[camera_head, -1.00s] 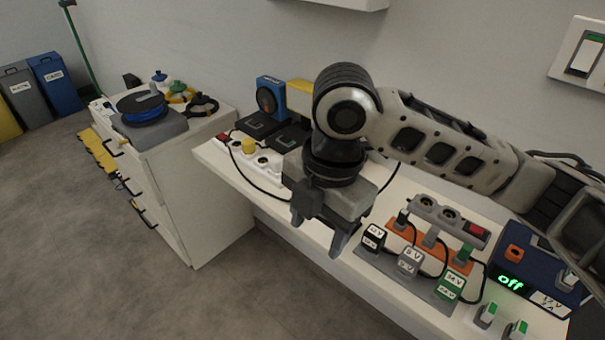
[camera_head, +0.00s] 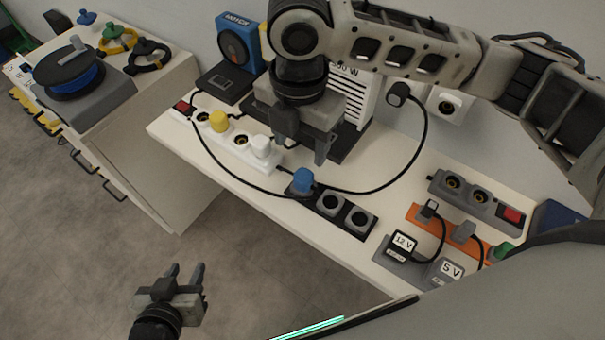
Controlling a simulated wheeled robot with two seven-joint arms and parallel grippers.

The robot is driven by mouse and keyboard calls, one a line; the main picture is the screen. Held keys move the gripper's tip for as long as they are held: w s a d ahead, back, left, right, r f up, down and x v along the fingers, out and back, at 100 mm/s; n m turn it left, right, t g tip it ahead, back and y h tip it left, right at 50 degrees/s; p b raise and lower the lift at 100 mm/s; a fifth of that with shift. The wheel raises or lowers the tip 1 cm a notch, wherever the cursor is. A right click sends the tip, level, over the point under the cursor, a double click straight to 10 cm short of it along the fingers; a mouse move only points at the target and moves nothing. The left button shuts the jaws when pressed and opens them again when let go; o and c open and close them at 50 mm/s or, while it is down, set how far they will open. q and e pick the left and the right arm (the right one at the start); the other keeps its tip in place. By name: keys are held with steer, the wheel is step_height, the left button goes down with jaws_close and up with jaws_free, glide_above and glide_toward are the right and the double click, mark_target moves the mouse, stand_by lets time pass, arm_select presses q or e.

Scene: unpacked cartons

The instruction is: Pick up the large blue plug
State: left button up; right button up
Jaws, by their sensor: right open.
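The large blue plug (camera_head: 303,181) stands in the left end of a black socket strip (camera_head: 347,213) on the white counter. My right gripper (camera_head: 299,160) hangs over the counter just above and behind the blue plug, with its two fingers apart and nothing between them. It does not appear to touch the plug. My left gripper (camera_head: 185,268) is low at the bottom left, over the floor in front of the counter, with its fingers apart and empty.
A white power strip (camera_head: 230,143) holds a yellow plug (camera_head: 218,121) and a white plug (camera_head: 261,146). Black cables loop around the black strip. Adapters marked 12 V (camera_head: 403,244) and 5 V (camera_head: 449,271) are at the right. A cabinet with a blue spool (camera_head: 72,78) stands left.

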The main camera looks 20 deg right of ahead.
glide_above(304, 176)
steer(key=f, duration=0.4)
steer(key=shift+w+a+f, duration=0.15)
steer(key=shift+a, duration=0.15)
steer(key=f, duration=0.5)
steer(key=shift+d, duration=0.3)
jaws_close()
